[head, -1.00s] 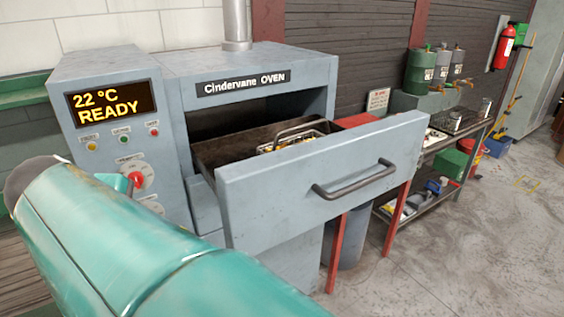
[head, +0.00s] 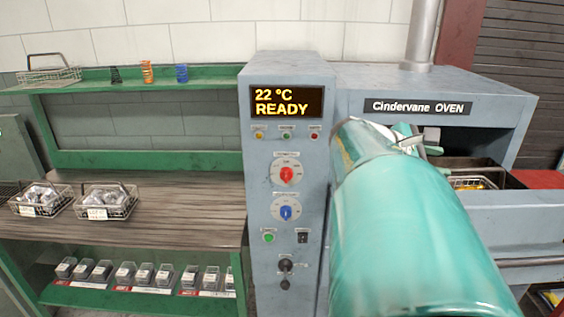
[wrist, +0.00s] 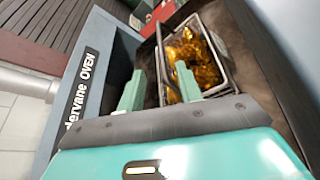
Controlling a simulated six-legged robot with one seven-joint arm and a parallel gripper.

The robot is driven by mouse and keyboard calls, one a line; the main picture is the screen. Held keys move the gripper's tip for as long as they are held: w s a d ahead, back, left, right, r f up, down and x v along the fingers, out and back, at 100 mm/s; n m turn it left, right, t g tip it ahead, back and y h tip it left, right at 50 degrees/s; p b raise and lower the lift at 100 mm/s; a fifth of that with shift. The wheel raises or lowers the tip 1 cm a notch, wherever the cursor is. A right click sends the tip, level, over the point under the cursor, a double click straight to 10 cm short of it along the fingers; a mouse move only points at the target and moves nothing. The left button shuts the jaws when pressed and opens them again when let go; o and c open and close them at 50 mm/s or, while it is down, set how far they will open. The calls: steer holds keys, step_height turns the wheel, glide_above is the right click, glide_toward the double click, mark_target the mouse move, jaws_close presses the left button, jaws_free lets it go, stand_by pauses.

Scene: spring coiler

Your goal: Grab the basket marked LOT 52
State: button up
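A wire basket of golden coils (wrist: 205,62) sits in the oven's pulled-out drawer (head: 520,180); part of that basket (head: 473,182) shows in the head view behind my arm. Its marking is not visible. My gripper (wrist: 160,84) is over the drawer with its two green fingers apart, close to the basket's raised handle; I cannot tell whether the handle lies between them. On the bench at left stand two wire baskets with grey contents, a left one (head: 40,200) and a right one (head: 106,201). Both have white tags too small to read.
The oven control panel (head: 287,190) reads 22 °C READY. An empty-looking wire basket (head: 49,73) and small coloured springs (head: 147,72) stand on the green shelf. Small clear boxes (head: 125,273) line the lower shelf. The bench top (head: 185,205) is free right of the baskets.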

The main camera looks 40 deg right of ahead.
mark_target(468, 169)
steer(key=x, duration=1)
steer(key=shift+s+d, duration=0.1)
jaws_close()
steer(key=shift+r, duration=0.1)
stand_by(1.1)
